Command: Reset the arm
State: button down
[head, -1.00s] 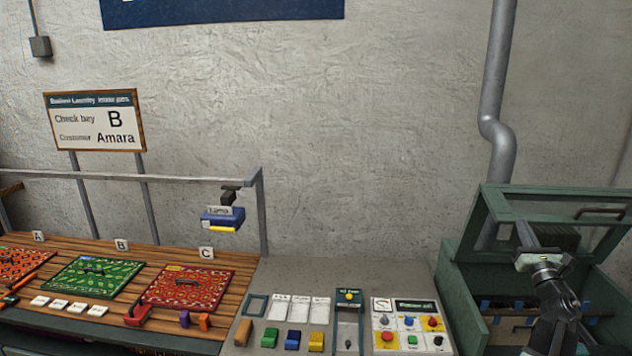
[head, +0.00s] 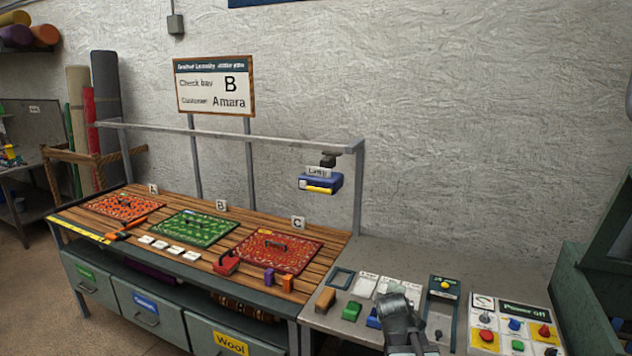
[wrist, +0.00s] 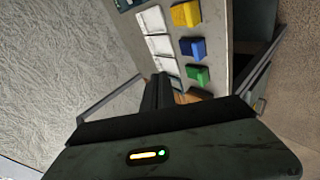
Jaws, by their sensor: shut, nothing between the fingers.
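My gripper (wrist: 158,80) is shut and empty in the wrist view, its dark fingers together over the grey bench. In the head view my arm's end (head: 396,318) shows at the bottom edge, in front of the grey bench top (head: 378,257). It covers part of the blue block (head: 373,318) and hides the yellow block, which shows in the wrist view (wrist: 186,14). The green block (head: 351,311) stands to its left, and the control panel (head: 505,325) with coloured knobs lies to its right.
A wooden bench holds orange, green (head: 193,229) and red (head: 270,252) rugs at A, B and C. A blue lamp (head: 320,183) hangs from the rail above. A sign (head: 214,87) reads "Check bay B, Customer Amara". A green machine (head: 590,290) stands at far right.

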jog(key=s+a+f+m+g+y, duration=0.1)
jog(key=s+a+f+m+g, duration=0.1)
jog(key=s, duration=0.5)
jog(key=s+a+f+m+g, duration=0.2)
jog(key=s+f+m+g, duration=0.2)
jog(key=s+m+g, duration=0.1)
jog(key=s+a+f+m+g+y, duration=0.1)
jog(key=s+a+f+m+g, duration=0.1)
jog(key=s, duration=0.6)
notch_tip(320, 180, down, 2)
jog(key=m+g, duration=0.1)
jog(key=m, duration=0.2)
jog(key=shift+s+m+y, duration=0.3)
jog(key=shift+s, duration=0.05)
jog(key=shift+d+f, duration=0.1)
jog(key=shift+d, duration=0.05)
